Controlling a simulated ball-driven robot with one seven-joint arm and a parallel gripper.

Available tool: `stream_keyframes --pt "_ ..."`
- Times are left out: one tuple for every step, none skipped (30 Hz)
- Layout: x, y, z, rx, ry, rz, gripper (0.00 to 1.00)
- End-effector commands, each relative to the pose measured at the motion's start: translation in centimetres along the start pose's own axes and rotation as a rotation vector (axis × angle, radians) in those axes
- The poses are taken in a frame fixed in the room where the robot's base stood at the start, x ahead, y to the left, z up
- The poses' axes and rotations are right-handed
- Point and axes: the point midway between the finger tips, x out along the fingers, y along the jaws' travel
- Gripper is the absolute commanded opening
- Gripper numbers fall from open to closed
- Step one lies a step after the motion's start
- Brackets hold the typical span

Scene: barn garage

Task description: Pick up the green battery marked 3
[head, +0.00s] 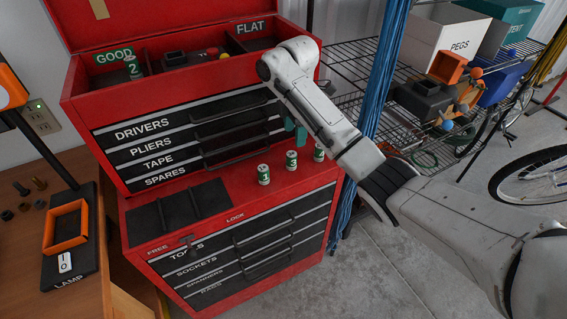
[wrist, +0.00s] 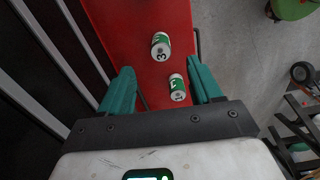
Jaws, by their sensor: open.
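The green-and-white battery marked 3 (head: 291,160) stands upright on the red ledge of the tool chest, between two similar batteries. In the wrist view battery 3 (wrist: 160,47) is beyond the fingertips. The battery marked 1 (head: 263,174) stands to its left in the head view; in the wrist view battery 1 (wrist: 177,88) shows between the fingers, nearer the right one. A third battery (head: 319,152) stands to the right, its number unclear. My gripper (wrist: 163,85) is open and empty, above the ledge; in the head view my arm mostly hides it.
A battery marked 2 (head: 133,67) stands in the GOOD compartment at the chest's top left. The drawer fronts (head: 190,130) rise behind the ledge. A black divided tray (head: 180,213) lies on the ledge's left. A wire shelf (head: 350,65) and blue cables (head: 385,70) stand right.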

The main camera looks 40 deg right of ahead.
Motion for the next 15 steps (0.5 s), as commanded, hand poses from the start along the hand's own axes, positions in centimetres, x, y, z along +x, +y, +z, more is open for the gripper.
stream_keyframes --pt "1.3 0.0 -0.1 0.000 0.002 -0.001 0.64" --pt "1.7 0.0 -0.1 -0.001 0.002 -0.002 0.64" --pt "2.2 0.0 -0.2 -0.002 0.001 -0.001 0.64" --pt "2.7 0.0 -0.1 -0.001 0.002 -0.002 0.64" --pt "3.1 0.0 -0.2 0.000 0.002 -0.001 0.64" --pt "3.6 0.0 -0.2 0.000 0.002 -0.001 0.64" --pt "3.9 0.0 -0.2 0.000 0.002 -0.001 0.64" --pt "4.1 0.0 -0.1 0.000 0.002 -0.001 0.64" --pt "4.2 0.0 -0.1 0.001 0.001 0.000 0.64" --pt "4.4 0.0 -0.2 0.001 0.001 0.000 0.64" --pt "4.5 0.0 -0.2 0.001 0.001 0.000 0.64" --pt "4.8 0.0 -0.3 0.001 0.001 -0.001 0.64" --pt "5.1 -0.1 -0.4 0.000 0.000 -0.002 0.64" --pt "5.5 -0.1 -0.5 0.000 0.000 -0.002 0.64" --pt "6.1 -0.1 -0.6 0.000 0.000 -0.004 0.64"
